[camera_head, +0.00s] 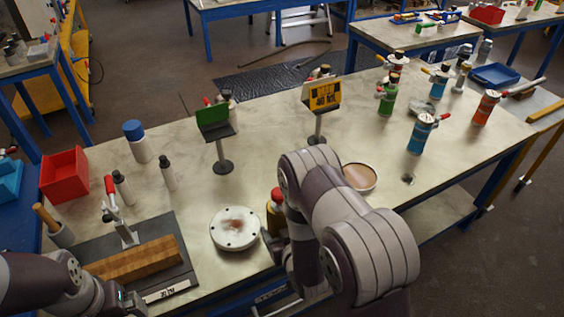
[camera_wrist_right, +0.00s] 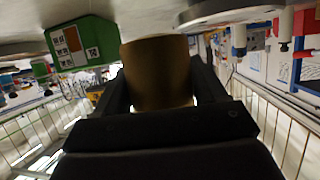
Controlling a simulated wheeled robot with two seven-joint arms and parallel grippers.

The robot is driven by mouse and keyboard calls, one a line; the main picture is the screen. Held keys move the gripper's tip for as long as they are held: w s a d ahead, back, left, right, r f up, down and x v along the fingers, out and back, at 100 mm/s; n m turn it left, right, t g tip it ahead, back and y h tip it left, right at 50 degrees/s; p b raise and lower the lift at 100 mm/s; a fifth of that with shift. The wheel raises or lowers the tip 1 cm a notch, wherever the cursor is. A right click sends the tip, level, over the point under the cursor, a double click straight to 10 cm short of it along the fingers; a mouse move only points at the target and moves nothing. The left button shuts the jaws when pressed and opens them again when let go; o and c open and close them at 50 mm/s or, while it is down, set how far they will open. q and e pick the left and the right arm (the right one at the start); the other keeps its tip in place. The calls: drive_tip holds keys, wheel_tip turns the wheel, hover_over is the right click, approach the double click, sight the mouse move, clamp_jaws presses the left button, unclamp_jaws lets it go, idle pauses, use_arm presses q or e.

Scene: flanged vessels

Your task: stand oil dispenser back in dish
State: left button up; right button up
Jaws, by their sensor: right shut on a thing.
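The oil dispenser (camera_head: 275,218), dark yellow with a red cap, is upright in the head view, partly hidden behind my right arm. My right gripper (camera_head: 270,238) is shut on it. In the right wrist view its brownish-yellow body (camera_wrist_right: 158,75) sits between the two fingers. A shallow round dish (camera_head: 359,189) with a tan inside lies on the table right of my right arm, partly covered by it; nothing stands in its visible part. My left gripper (camera_head: 130,302) is at the bottom left edge, mostly cut off, and its jaws cannot be made out.
A white bolted flange (camera_head: 236,241) with a brown stain is just left of the dispenser. Sign stands (camera_head: 222,166) and (camera_head: 320,138) rise behind. A wooden block (camera_head: 135,262) lies on a dark mat at left. Bottles stand farther right. The table right of the dish is mostly clear.

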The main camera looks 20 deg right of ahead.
drive_tip(key=w+d+r, duration=0.3)
drive_tip(key=d+r, duration=0.1)
drive_tip(key=d, duration=0.4)
drive_tip(key=w+d+r, duration=0.3)
drive_tip(key=d+r, duration=0.1)
drive_tip(key=d, duration=0.5)
drive_tip(key=w+d+r, duration=0.4)
drive_tip(key=d+r, duration=0.1)
drive_tip(key=d, duration=0.4)
drive_tip(key=shift+d+h, duration=0.2)
drive_tip(key=shift+h, duration=0.1)
drive_tip(key=shift+a, duration=0.1)
drive_tip(key=w+a+f, duration=0.1)
drive_tip(key=a+f, duration=0.1)
drive_tip(key=a, duration=0.1)
drive_tip(key=w+a+f+p, duration=0.1)
drive_tip(key=a+f, duration=0.1)
drive_tip(key=a, duration=0.2)
drive_tip(key=w+a+f, duration=0.1)
drive_tip(key=a+f, duration=0.1)
drive_tip(key=a, duration=0.2)
drive_tip(key=shift+f+p, duration=0.2)
drive_tip(key=shift+p, duration=0.15)
drive_tip(key=shift+a+f, duration=0.15)
drive_tip(key=shift+f, duration=0.2)
wheel_tip(320, 180, down, 3)
drive_tip(key=shift+f+p, duration=0.15)
drive_tip(key=shift+p, duration=0.25)
